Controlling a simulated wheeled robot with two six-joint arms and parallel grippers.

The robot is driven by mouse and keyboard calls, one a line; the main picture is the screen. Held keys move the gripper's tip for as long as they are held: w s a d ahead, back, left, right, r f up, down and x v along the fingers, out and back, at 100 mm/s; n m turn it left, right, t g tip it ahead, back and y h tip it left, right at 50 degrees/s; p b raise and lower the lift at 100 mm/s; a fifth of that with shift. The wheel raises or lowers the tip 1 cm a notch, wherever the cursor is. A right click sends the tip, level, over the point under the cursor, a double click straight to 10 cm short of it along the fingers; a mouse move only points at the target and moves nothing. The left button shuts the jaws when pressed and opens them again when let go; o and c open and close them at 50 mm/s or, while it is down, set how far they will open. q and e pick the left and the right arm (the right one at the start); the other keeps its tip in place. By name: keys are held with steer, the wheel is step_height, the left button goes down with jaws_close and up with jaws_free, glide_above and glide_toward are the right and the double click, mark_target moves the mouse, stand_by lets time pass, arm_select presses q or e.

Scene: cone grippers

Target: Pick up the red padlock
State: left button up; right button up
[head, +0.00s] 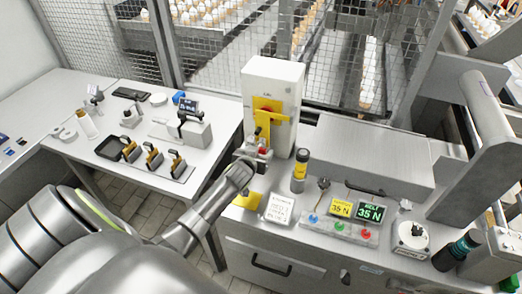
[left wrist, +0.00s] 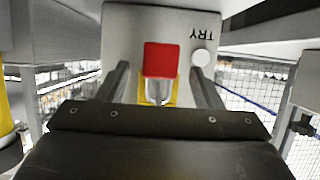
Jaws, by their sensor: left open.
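The red padlock (left wrist: 160,60) shows in the left wrist view as a red block with a pale metal shackle, in front of a yellow part of the light-grey switch box (left wrist: 112,20). My left gripper (left wrist: 160,72) is open, with one dark finger on each side of the padlock and gaps between. In the head view, the left gripper (head: 257,155) is at the lower front of the switch box (head: 285,75). A small red patch of the padlock (head: 263,152) shows by the fingers; the rest is hidden. The right gripper does not show.
A yellow-and-black cylinder (head: 300,170) stands close to the right of the left gripper. A panel with coloured buttons (head: 340,228) lies further right. Brass padlocks (head: 153,158) stand on the left table. Wire mesh (head: 225,45) is behind.

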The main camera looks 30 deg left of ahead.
arm_select(q)
steer(key=c, duration=1.1)
steer(key=shift+w+r, duration=0.1)
steer(key=shift+r, duration=0.05)
